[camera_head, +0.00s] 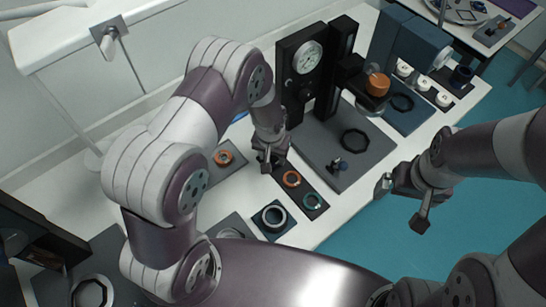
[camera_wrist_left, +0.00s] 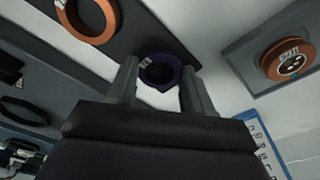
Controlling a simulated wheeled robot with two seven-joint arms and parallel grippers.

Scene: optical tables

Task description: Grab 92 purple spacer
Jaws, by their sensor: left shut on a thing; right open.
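My left gripper (camera_head: 268,162) is over the far end of a dark tray (camera_head: 322,212) in the head view. In the left wrist view its two fingers (camera_wrist_left: 160,88) stand either side of a dark purple spacer ring (camera_wrist_left: 158,56) with a small white label, and they are shut on it. The ring is close to the tray's end; I cannot tell whether it is clear of the tray. In the head view the gripper hides it. My right gripper (camera_head: 404,200) is open and empty over the floor at right.
The tray also holds an orange ring (camera_head: 291,178) and a green ring (camera_head: 312,200). Another orange ring (camera_head: 223,157) sits on a grey plate at left. Black optical equipment (camera_head: 302,58) stands behind.

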